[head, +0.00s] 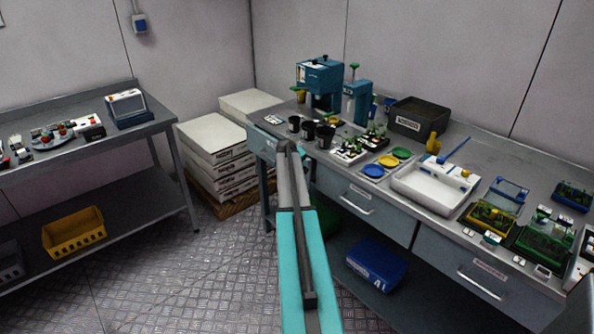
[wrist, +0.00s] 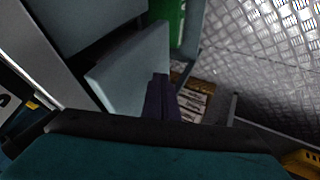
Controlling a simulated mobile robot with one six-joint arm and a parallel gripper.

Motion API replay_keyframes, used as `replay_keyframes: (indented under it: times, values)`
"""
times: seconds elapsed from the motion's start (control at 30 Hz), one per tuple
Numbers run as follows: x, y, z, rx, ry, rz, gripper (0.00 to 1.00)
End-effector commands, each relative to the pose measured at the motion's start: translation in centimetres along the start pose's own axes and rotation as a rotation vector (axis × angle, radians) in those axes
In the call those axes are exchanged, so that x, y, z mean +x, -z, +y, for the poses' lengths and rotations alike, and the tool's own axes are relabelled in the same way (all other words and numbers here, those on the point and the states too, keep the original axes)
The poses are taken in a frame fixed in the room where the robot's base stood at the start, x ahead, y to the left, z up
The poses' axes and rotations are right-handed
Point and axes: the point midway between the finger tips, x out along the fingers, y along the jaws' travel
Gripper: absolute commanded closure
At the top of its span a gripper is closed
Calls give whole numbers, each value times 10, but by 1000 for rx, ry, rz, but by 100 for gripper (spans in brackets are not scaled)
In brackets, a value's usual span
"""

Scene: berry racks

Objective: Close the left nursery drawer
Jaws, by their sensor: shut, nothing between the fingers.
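The left nursery drawer (head: 262,144) is at the far left end of the long grey bench, and my arm partly hides it in the head view. In the wrist view a pale grey panel, which looks like this drawer's front (wrist: 125,78), stands out at an angle from the bench. My gripper (head: 287,146) is at that end of the bench. In the wrist view its dark fingers (wrist: 161,82) are together and empty, close by the panel's edge. I cannot tell whether they touch it.
The middle drawer (head: 358,204) and right drawer (head: 478,275) look shut. Black pots (head: 308,131) and a white tray (head: 432,188) stand on the bench. A blue crate (head: 376,263) sits below. White boxes (head: 213,150) are stacked beyond the bench's left end. The floor at left is clear.

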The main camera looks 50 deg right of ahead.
Motion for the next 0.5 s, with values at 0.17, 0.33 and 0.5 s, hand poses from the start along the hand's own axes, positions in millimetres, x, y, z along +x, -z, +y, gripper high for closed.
replay_keyframes:
  times: [0.17,0.33,0.5]
  values:
    - [-4,-1,-7,0,0,0,100]
    - [-12,-4,-20,-2,0,0,100]
    - [-26,-6,-34,1,-1,1,100]
